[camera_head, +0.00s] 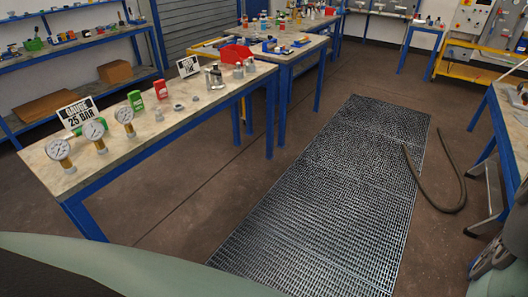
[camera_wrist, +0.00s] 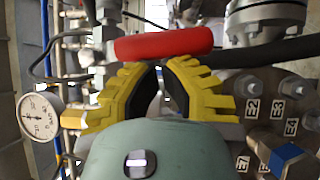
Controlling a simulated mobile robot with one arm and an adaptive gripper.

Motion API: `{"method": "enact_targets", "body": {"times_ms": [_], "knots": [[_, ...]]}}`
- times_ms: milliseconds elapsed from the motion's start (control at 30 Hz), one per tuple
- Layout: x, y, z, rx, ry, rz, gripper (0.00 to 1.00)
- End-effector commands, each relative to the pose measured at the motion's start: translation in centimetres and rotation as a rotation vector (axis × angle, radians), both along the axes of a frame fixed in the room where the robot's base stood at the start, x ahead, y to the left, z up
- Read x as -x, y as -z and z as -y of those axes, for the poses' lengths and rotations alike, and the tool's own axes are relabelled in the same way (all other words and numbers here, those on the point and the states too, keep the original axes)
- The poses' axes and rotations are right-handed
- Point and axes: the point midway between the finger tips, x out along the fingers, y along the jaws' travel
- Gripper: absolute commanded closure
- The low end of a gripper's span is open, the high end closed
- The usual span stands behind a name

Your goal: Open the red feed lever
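The red lever (camera_wrist: 163,43) is a thick rounded red bar in the wrist view. It lies nearly level across the upper middle, with its right end slightly higher. My gripper (camera_wrist: 160,66) has yellow ribbed fingers with black inner pads, and it is just below the lever in the picture. The fingertips come close together at the lever's lower edge. A narrow gap shows between the pads, with nothing held in it. I cannot tell whether the tips meet or touch the lever. In the head view neither the lever nor my gripper shows.
In the wrist view, a pressure gauge (camera_wrist: 40,117) is at the left, a flanged pipe (camera_wrist: 265,22) at upper right and labelled fittings (camera_wrist: 290,88) at right. In the head view, a workbench (camera_head: 130,150) stands left, and a hose (camera_head: 452,180) lies right of the floor grating (camera_head: 320,205).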

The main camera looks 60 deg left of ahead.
Motion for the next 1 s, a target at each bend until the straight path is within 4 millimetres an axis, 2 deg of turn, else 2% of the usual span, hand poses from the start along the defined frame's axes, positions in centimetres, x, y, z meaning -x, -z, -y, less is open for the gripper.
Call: {"method": "enact_targets", "body": {"times_ms": [567,1000], "knots": [[0.8,0.5,0.2,0.052,-0.008,-0.122,1.0],[3.8,0.3,1.5,0.198,-0.01,-0.47,1.0]]}}
